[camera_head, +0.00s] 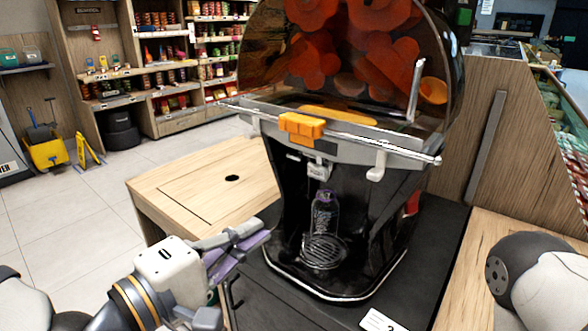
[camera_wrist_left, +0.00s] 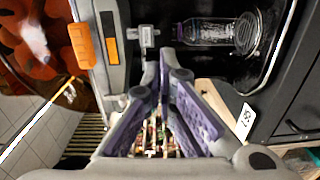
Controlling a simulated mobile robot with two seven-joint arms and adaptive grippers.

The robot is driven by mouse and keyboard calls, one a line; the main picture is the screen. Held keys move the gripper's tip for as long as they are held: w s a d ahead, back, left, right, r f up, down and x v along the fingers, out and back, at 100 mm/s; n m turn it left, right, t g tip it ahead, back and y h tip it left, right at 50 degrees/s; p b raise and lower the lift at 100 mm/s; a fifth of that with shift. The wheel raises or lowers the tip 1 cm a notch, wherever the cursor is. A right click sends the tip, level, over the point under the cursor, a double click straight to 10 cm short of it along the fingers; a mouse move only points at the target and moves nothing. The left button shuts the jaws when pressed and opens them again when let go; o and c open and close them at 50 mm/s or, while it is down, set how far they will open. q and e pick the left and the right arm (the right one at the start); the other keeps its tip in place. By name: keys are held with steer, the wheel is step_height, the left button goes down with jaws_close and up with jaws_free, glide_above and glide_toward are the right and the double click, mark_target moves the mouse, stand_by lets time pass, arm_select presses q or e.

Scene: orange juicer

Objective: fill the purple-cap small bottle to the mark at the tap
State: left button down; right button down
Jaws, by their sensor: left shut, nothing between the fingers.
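The small clear bottle (camera_head: 324,216) with a purple cap stands upright on the round drip grid (camera_head: 322,253) inside the juicer, under the tap (camera_head: 318,171). The wrist view shows the bottle (camera_wrist_left: 208,31) lying sideways in the picture, its purple end towards the tap (camera_wrist_left: 148,37). No coloured juice shows in it; the mark cannot be made out. My left gripper (camera_head: 258,236), with purple finger pads, is shut and empty, in front and left of the juicer, apart from the bottle. Its fingers also show in the wrist view (camera_wrist_left: 168,76). My right gripper is out of view.
The juicer's clear dome (camera_head: 350,60) holds oranges above an orange block (camera_head: 302,124) on the front rail. A wooden counter (camera_head: 205,185) with a hole lies left of the juicer. Part of my right arm shows at right. Shop shelves stand behind.

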mark_target(316, 177)
arm_select(q)
steer(key=shift+w+r, duration=0.1)
steer(key=shift+r, duration=0.45)
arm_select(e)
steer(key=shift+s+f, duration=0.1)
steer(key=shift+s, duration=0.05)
